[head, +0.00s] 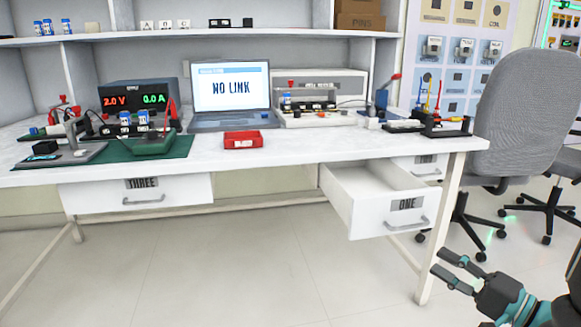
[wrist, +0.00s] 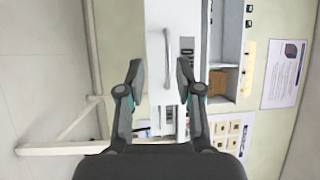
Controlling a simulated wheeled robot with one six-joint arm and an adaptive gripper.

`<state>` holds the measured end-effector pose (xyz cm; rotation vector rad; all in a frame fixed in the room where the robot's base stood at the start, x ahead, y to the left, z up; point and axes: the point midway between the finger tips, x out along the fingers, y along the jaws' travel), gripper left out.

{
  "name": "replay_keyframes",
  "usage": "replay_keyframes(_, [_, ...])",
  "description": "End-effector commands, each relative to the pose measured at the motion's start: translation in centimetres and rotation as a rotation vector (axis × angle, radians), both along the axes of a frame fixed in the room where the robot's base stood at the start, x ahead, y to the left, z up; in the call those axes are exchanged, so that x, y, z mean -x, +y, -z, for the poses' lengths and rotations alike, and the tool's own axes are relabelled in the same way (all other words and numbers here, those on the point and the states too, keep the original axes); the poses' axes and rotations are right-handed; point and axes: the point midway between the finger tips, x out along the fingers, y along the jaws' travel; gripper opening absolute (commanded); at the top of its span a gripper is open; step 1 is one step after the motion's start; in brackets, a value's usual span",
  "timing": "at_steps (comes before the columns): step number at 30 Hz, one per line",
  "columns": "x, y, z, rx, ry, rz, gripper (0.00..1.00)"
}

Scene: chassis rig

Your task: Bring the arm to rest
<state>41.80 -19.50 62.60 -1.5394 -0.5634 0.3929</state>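My gripper (head: 457,272) is at the lower right of the head view, low in front of the bench and to the right of the open drawer ONE. Its two fingers are apart with nothing between them. In the wrist view my gripper (wrist: 158,82) also shows spread fingers and an empty gap. Beyond the gap in that view is a white drawer front with a handle (wrist: 169,70), seen turned sideways. My gripper touches nothing that I can see.
Drawer ONE (head: 391,212) is pulled out; drawer THREE (head: 140,193) is shut. A grey chair (head: 527,105) stands at right. The floor (head: 230,270) in front is clear.

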Motion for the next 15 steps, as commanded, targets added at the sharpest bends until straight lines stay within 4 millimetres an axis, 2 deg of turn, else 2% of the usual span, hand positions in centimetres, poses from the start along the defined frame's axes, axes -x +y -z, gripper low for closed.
replay_keyframes(1, [-0.2, 2.8, -0.7, 0.032, 0.049, -0.072, 0.35])
replay_keyframes(3, [0.0, 6.8, -0.8, 0.087, 0.142, -0.180, 0.35])
replay_keyframes(7, [1.9, 13.6, -0.3, 0.236, 0.328, -0.361, 0.35])
replay_keyframes(9, [3.3, 16.3, 0.1, 0.334, 0.417, -0.434, 0.35])
replay_keyframes(12, [5.7, 19.1, 0.7, 0.495, 0.526, -0.510, 0.35])
replay_keyframes(15, [8.0, 20.7, 1.0, 0.672, 0.607, -0.553, 0.35])
